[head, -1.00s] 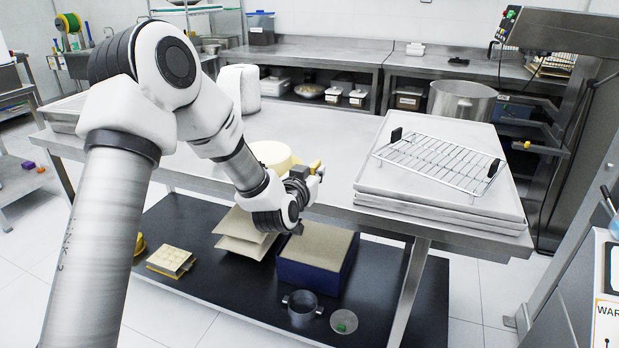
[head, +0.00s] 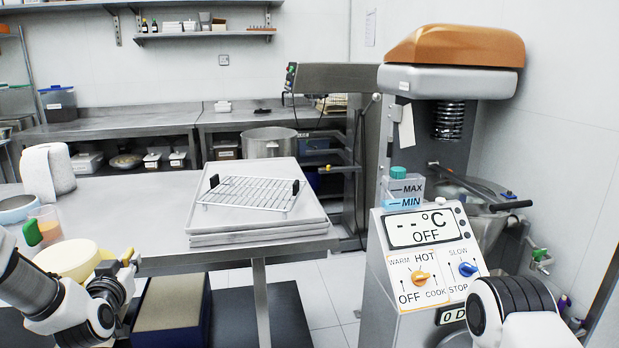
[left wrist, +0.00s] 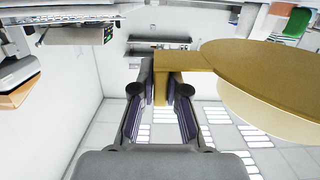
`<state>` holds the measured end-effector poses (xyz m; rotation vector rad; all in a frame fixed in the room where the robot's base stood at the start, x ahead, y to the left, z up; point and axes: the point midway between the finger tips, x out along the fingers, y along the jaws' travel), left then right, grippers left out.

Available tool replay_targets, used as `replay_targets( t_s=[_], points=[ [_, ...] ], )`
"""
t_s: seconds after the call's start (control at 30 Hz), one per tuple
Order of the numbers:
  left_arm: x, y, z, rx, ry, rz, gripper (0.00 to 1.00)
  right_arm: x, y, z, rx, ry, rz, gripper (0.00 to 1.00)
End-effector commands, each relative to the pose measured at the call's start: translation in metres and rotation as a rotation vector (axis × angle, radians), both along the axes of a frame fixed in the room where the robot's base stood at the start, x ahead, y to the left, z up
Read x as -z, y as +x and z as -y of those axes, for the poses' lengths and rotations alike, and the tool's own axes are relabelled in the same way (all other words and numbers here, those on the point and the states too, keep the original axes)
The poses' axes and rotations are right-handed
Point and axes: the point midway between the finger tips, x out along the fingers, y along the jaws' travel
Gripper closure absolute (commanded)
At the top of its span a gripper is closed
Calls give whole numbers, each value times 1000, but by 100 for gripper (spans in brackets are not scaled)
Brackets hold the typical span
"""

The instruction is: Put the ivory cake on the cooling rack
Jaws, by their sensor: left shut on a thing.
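The ivory cake (head: 68,260) is a pale round at the lower left of the head view, partly hidden by my left arm. In the left wrist view the cake (left wrist: 262,115) sits against a round gold board (left wrist: 265,70) with a tab. My left gripper (head: 112,272) is shut on that tab, at the cake's right side; the wrist view shows the tab between the fingers (left wrist: 160,78). I cannot tell whether the board touches the table. The wire cooling rack (head: 248,193), with two black handles, lies on stacked trays to the right. My right gripper is out of view.
The stacked metal trays (head: 260,222) stand at the right end of the steel table (head: 130,205). A cup with a green item (head: 40,228) and a white roll (head: 48,172) are near the cake. The mixer (head: 425,260) stands right, across a floor gap.

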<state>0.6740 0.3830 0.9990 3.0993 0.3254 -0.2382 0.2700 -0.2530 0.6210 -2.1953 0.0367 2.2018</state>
Motion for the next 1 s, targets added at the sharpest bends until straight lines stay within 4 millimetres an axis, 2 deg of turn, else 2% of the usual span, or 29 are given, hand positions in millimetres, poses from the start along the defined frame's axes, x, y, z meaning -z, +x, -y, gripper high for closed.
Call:
replay_targets(
  t_s=[0.03,0.17,0.47,0.67,0.8,0.9,1.0],
  points=[
    [-1,0,0,0,2,3,100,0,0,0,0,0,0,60],
    [22,-1,8,16,3,-3,100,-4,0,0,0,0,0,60],
    [84,-9,51,97,3,-5,100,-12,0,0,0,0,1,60],
    [135,-25,94,166,3,-6,100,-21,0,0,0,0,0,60],
    [170,-44,132,214,1,-5,100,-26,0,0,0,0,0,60],
    [186,-58,157,241,2,-3,100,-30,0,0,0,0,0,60],
    [191,-69,177,256,1,0,100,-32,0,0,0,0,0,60]
  ],
)
